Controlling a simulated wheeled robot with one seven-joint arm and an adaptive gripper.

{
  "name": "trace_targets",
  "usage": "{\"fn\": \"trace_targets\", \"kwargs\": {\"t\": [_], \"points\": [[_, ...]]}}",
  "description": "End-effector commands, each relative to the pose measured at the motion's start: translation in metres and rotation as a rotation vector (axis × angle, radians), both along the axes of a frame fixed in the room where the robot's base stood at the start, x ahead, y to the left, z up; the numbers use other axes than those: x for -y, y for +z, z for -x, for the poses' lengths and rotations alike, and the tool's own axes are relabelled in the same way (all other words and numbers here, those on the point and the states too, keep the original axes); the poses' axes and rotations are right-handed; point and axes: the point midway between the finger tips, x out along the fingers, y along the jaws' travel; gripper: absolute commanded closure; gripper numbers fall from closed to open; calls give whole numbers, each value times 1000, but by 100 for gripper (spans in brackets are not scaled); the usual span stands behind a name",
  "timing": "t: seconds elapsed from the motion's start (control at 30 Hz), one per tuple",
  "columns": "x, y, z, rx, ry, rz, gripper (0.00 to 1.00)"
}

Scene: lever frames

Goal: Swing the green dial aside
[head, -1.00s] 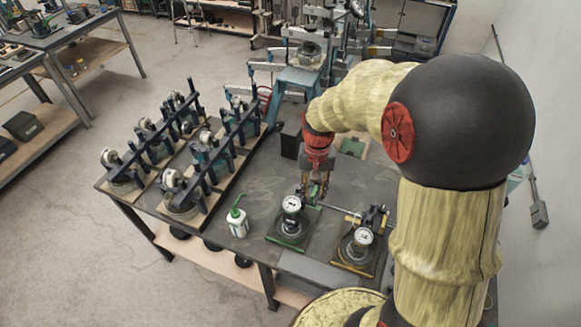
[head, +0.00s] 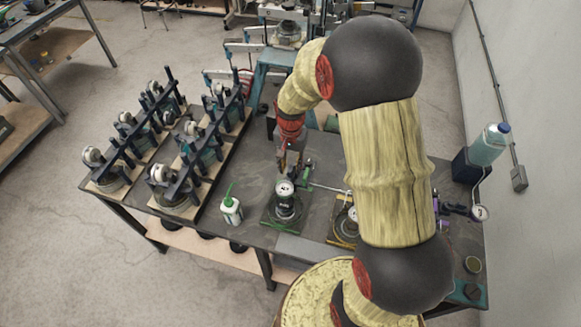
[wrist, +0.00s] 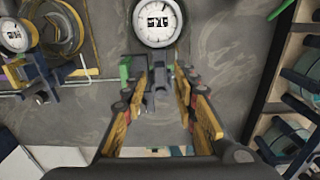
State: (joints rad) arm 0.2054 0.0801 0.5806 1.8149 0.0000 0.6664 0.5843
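The green dial is a round white-faced gauge (head: 285,188) on a stand with a green-edged base (head: 268,222), at the table's front. In the wrist view its white face (wrist: 158,18) is at the top centre, beyond the fingertips. My gripper (head: 291,165) points down just behind the dial. In the wrist view my gripper (wrist: 163,82) has its fingers apart, with a grey post-like part (wrist: 158,92) of the stand showing between them. I cannot tell whether the fingers touch it. A green piece (wrist: 125,68) shows beside the left finger.
A similar gauge on a yellow-edged base (head: 340,235) stands to the right, partly hidden by my arm. A white bottle with green spout (head: 231,210) stands left. Racks of gauges (head: 180,160) fill the table's left. A blue container (head: 488,146) stands at the right.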

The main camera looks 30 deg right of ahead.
Motion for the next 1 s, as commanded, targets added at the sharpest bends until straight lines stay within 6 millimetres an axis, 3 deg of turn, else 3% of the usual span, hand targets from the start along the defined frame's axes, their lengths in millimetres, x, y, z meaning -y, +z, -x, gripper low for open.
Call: {"fn": "trace_targets", "kwargs": {"t": [0.17, 0.47, 1.0], "points": [[0, -13, 0, -1, 0, 0, 71], [0, -15, 0, 1, 1, 1, 72], [0, -15, 0, 1, 1, 1, 100]]}}
